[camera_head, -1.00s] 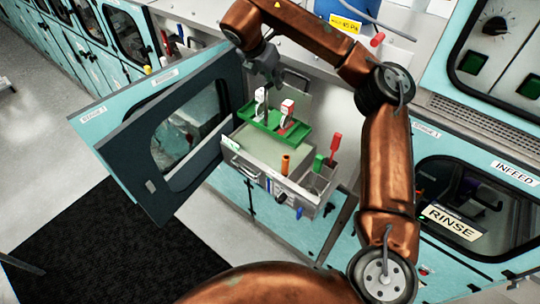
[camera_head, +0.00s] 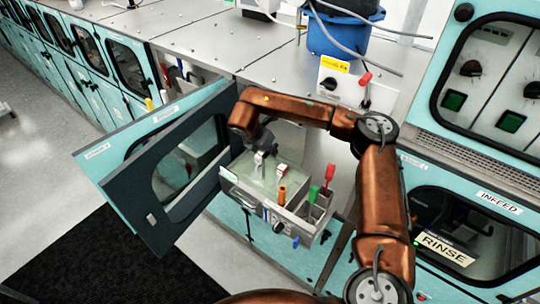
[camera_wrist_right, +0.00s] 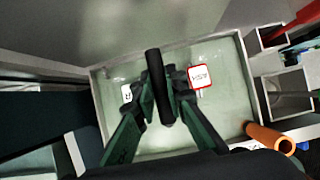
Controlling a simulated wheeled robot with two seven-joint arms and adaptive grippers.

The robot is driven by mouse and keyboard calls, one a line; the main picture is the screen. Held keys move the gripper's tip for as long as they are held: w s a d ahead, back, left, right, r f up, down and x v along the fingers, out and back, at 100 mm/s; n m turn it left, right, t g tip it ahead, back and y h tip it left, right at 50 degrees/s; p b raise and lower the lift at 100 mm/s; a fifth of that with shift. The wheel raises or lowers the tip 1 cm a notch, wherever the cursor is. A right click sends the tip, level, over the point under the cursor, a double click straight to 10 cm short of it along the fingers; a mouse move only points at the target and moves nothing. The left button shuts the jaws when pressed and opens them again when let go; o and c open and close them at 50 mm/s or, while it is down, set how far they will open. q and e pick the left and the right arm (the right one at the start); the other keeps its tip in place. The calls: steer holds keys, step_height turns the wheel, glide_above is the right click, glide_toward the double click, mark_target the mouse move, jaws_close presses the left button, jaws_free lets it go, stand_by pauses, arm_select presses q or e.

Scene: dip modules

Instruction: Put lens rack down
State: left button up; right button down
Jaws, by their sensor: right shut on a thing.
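My right gripper (camera_head: 264,143) reaches down over a light metal bath (camera_head: 232,182) of pale liquid, which also shows in the right wrist view (camera_wrist_right: 242,90). The gripper (camera_wrist_right: 162,90) is shut on the black upright handle of the lens rack (camera_wrist_right: 155,72). The rack's white-tagged piece (camera_head: 259,160) and red-edged white tag (camera_head: 281,171) stand up out of the bath. The tags flank the fingers in the right wrist view. The rack's green tray does not show in the head view; I cannot tell whether it rests on the bottom. My left gripper is not in view.
An open dark-framed door (camera_head: 195,165) stands left of the bath. An orange-handled tool (camera_head: 281,195), a green-handled one (camera_head: 313,194) and a red-handled one (camera_head: 329,174) stand at the bath's front and right. A blue bucket (camera_head: 335,35) stands on the counter behind.

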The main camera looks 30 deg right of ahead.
step_height(320, 180, down, 4)
steer(key=shift+r+p, duration=0.25)
steer(key=shift+p, duration=0.4)
steer(key=c, duration=2)
jaws_free()
steer(key=shift+f, duration=0.1)
steer(key=shift+o, duration=0.2)
steer(key=b+v, duration=0.5)
steer(key=v, duration=0.7)
